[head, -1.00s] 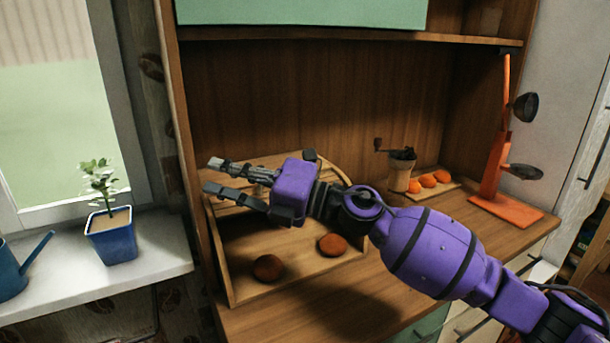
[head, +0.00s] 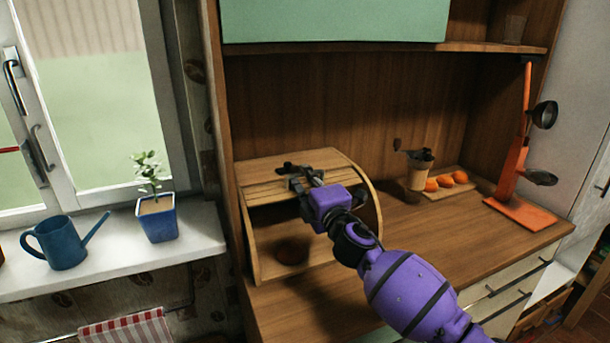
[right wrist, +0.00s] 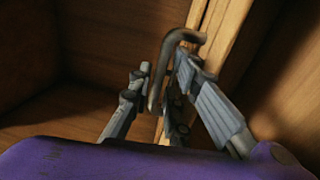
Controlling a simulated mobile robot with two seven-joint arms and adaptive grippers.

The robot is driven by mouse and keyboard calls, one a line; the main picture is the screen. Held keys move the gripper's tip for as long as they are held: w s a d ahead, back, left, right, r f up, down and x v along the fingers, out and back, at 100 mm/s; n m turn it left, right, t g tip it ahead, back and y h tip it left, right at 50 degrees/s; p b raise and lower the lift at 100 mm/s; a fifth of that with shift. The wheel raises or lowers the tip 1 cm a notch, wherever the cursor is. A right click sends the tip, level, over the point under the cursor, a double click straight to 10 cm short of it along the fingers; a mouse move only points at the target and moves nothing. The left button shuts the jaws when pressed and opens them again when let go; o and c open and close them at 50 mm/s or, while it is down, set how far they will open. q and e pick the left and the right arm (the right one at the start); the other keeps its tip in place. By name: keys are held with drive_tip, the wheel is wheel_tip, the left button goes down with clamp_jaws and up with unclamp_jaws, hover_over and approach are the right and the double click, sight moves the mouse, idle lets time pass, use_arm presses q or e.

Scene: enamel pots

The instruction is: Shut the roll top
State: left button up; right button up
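The wooden roll-top bread box (head: 374,228) stands on the counter at the cabinet's left side. Its slatted roll top (head: 262,173) is up, leaving the front open. A round brown loaf (head: 292,250) shows inside, in shadow. My right gripper (head: 299,178) is at the front edge of the roll top. In the right wrist view, a bent metal handle (right wrist: 157,82) on the slat edge stands between the fingers of my right gripper (right wrist: 163,70). The fingers are apart on either side of it; the right finger looks nearer. My left gripper is out of view.
A coffee grinder (head: 418,176), a board with several orange fruits (head: 445,181) and an orange stand (head: 511,185) are on the counter to the right. A potted plant (head: 157,220) and a blue watering can (head: 62,243) stand on the sill. A shelf is above.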

drive_tip(key=shift+w+a+r, duration=0.1)
drive_tip(key=shift+w+a, duration=0.1)
drive_tip(key=shift+w, duration=0.4)
clamp_jaws()
